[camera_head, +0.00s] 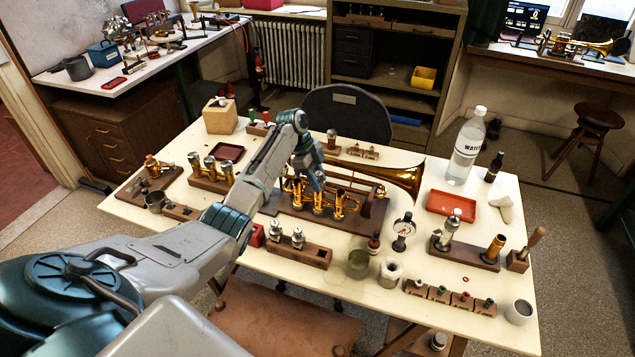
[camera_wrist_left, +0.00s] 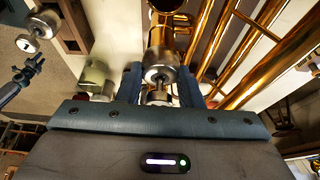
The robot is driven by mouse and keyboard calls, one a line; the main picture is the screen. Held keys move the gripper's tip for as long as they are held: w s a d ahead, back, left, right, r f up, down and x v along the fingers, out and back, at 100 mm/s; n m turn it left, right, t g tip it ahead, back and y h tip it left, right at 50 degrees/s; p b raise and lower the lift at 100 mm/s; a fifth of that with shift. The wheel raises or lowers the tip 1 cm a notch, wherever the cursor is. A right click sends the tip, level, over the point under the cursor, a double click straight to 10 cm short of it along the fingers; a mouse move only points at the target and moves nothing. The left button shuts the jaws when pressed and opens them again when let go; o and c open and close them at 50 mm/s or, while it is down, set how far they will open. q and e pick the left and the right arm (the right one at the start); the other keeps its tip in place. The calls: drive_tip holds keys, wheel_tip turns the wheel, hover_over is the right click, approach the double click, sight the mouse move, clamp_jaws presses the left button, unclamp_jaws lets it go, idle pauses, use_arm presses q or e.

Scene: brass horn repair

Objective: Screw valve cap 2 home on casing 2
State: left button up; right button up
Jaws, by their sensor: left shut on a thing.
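The brass trumpet (camera_head: 385,180) lies on a dark wooden board (camera_head: 290,210) at the middle of the bench, with its valve casings upright. My left gripper (camera_head: 318,184) points down over the middle casing, casing 2 (camera_head: 318,203). In the left wrist view, my gripper (camera_wrist_left: 161,88) has its fingers on both sides of a silver valve cap (camera_wrist_left: 160,74) and is shut on it. The cap lines up with the brass casing (camera_wrist_left: 162,35); whether its thread is fully seated cannot be told. My right gripper is not in view.
A wooden block (camera_head: 312,255) with two silver-topped parts stands in front of the trumpet. A dial gauge (camera_head: 403,228), a glass jar (camera_head: 358,262) and a red tray (camera_head: 450,205) are to the right. A water bottle (camera_head: 467,150) stands behind the tray. Bare bench shows at front left.

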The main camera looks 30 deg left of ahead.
use_arm(q)
drive_tip(key=shift+f+m+g+b, duration=0.1)
drive_tip(key=shift+m+g+b, duration=0.2)
drive_tip(key=shift+m+b, duration=0.35)
drive_tip(key=shift+m, duration=0.25)
drive_tip(key=shift+m+b, duration=0.4)
drive_tip(key=shift+b, duration=0.1)
drive_tip(key=shift+w+m+g+b, duration=0.1)
drive_tip(key=shift+m+g+b, duration=0.7)
drive_tip(key=shift+m+b, duration=0.85)
drive_tip(key=shift+m, duration=0.25)
drive_tip(key=shift+m+g, duration=0.3)
